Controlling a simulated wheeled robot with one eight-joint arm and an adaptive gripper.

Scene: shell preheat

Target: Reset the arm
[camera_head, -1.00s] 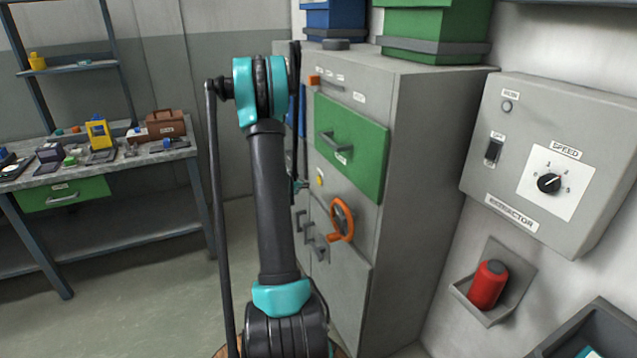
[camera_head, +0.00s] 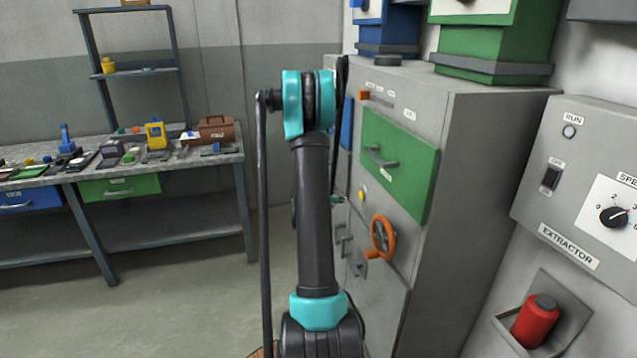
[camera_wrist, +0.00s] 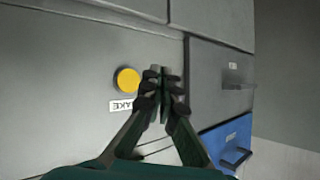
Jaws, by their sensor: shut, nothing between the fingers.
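My arm stands upright in the middle of the head view, in front of the grey cabinet (camera_head: 470,190). My gripper (camera_wrist: 163,75) shows in the wrist view with its fingers together and nothing between them. It is in front of a grey panel with a yellow round button (camera_wrist: 128,80) just left of the fingertips. A label reading "...AKE" (camera_wrist: 122,106) is below the button.
The cabinet has a green drawer (camera_head: 400,165) and an orange handwheel (camera_head: 383,238). An extractor box (camera_head: 545,208) and a red cylinder (camera_head: 535,322) are at the right. A workbench (camera_head: 60,172) with several items stands at the left. Open floor lies between bench and arm.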

